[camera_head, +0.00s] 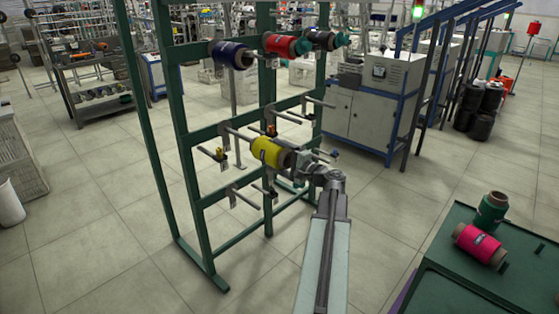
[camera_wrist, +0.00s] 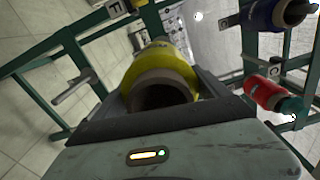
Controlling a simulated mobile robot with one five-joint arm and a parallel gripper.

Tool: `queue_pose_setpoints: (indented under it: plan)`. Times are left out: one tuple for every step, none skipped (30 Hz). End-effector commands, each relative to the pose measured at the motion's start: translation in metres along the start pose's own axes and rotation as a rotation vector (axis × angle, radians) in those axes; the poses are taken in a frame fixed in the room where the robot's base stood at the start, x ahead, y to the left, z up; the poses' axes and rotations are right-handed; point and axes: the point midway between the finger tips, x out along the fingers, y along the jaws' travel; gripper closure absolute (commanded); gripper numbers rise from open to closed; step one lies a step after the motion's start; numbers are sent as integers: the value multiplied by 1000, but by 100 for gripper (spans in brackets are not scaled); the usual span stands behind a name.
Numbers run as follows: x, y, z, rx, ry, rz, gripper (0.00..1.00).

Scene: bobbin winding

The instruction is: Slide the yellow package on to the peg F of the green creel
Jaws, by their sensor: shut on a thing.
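The yellow package (camera_head: 267,151) is held at the middle level of the green creel (camera_head: 200,240), in front of its bars. My gripper (camera_head: 290,158) is shut on the package from its right end. In the wrist view the yellow package (camera_wrist: 178,68) sits between the jaws of my gripper (camera_wrist: 165,98), with its dark hollow core facing the camera. A plate marked F (camera_wrist: 113,8) shows at the top left of that view, with a peg beside it. A bare peg (camera_head: 240,134) lies close to the package's left end; I cannot tell whether the package touches it.
Bare pegs stick out nearby. A dark green table (camera_head: 470,275) at the right holds green and pink packages.

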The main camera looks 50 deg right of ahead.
Motion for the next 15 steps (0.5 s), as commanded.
queue_pose_setpoints:
  plan:
    - [4, 0, -1, 1, 0, -1, 71]
    - [6, 0, -1, 1, 0, -1, 71]
    - [9, 0, -1, 1, 0, -1, 71]
    - [11, 0, -1, 1, 0, -1, 71]
    - [14, 0, 0, 1, -1, -1, 71]
    - [16, 0, 0, 1, -1, -1, 71]
    - [18, 0, 0, 1, -1, -1, 71]
    - [20, 0, 0, 1, -1, -1, 71]
    - [23, 0, -1, 1, -1, -1, 71]
    - [25, -1, -1, 1, 0, -1, 71]
    - [27, -1, -1, 1, 0, -1, 71]
    - [30, -1, -1, 1, 0, -1, 71]
    - [31, -1, -1, 1, 0, -1, 71]
    - [32, -1, -1, 1, 0, -1, 71]
    - [33, -1, 0, 1, 1, -1, 71]
